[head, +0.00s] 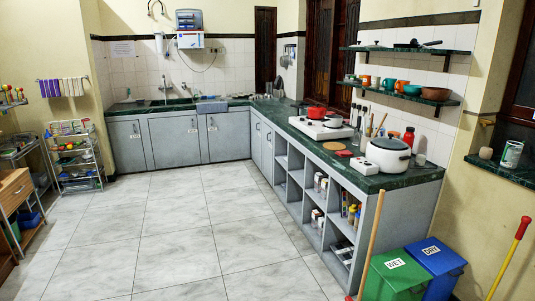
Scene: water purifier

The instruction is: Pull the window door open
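Dark brown wooden window doors (325,45) stand in the wall behind the right-hand counter, left of the open shelves. They look closed, but their handles are too small to make out. A narrow dark wooden panel (265,48) stands near the back corner. Part of another dark wooden window (524,85) shows at the far right edge above a green sill. I cannot tell which of these is the task's window door. Neither of my grippers is in view.
An L-shaped counter (407,178) carries a stove (318,128), a red pot (316,112) and a rice cooker (387,155). Green (390,278) and blue (436,265) bins and two long handles stand at front right. The tiled floor (185,235) is clear in the middle.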

